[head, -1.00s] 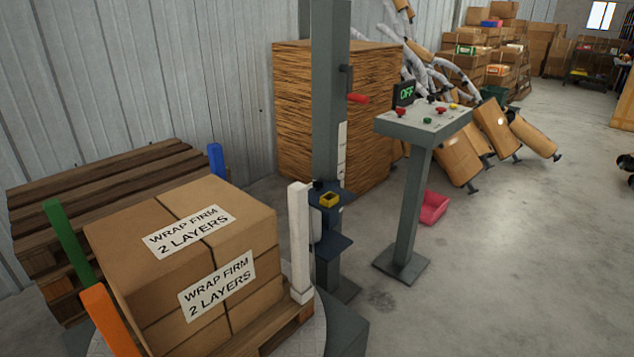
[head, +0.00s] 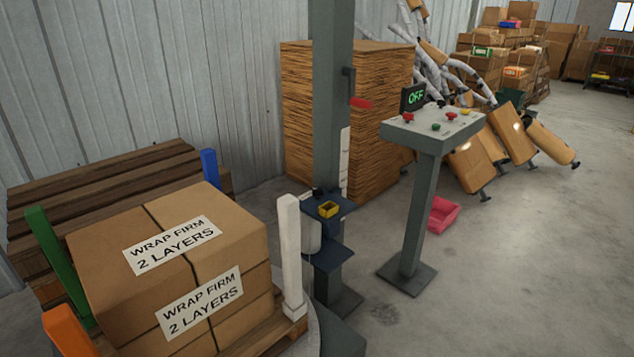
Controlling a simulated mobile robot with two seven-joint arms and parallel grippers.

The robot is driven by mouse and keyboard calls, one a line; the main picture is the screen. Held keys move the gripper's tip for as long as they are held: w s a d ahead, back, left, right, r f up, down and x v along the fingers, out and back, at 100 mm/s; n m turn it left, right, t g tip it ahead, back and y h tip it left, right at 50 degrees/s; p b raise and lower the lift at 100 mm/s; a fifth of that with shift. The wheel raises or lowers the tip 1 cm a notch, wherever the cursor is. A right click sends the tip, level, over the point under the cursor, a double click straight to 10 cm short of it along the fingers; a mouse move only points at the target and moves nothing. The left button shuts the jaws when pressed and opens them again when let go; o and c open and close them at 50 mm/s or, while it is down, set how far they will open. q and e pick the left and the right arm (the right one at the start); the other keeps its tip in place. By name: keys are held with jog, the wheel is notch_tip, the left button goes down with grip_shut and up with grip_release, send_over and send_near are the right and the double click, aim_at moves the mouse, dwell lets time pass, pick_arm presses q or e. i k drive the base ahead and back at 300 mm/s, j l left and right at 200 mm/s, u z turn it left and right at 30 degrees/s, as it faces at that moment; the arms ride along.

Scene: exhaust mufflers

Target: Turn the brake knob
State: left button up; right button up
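No part is clearly readable as the brake knob at this size. A grey mast (head: 330,90) stands in the middle of the head view. Low on it sits a dark blue carriage (head: 334,258) with a yellow square part (head: 328,209) on top and a small dark knob-like part (head: 318,192) at its back left. A red handle (head: 361,103) sticks out from the mast higher up. Neither of my grippers is in view.
Cartons (head: 150,275) labelled "WRAP FIRM 2 LAYERS" sit on a pallet at the front left, among coloured corner posts. A cardboard stack (head: 293,120) stands behind the mast. Mufflers (head: 510,135) lean behind. Floor at right is clear.

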aim_at(318, 192)
jog(key=i+l+u, duration=0.2)
jog(key=i+l, duration=0.2)
jog(key=l, duration=0.25)
jog(key=i+l+u, duration=0.15)
jog(key=l, duration=0.2)
jog(key=i+l+u, duration=0.1)
jog(key=i+l, duration=0.15)
jog(key=i+l+u, duration=0.1)
jog(key=l, duration=0.4)
jog(key=i+l+u, duration=0.1)
jog(key=l, duration=0.3)
jog(key=i+l+u, duration=0.1)
jog(key=i+l, duration=0.15)
jog(key=l, duration=0.15)
jog(key=i+l+u, duration=0.1)
jog(key=l, duration=0.35)
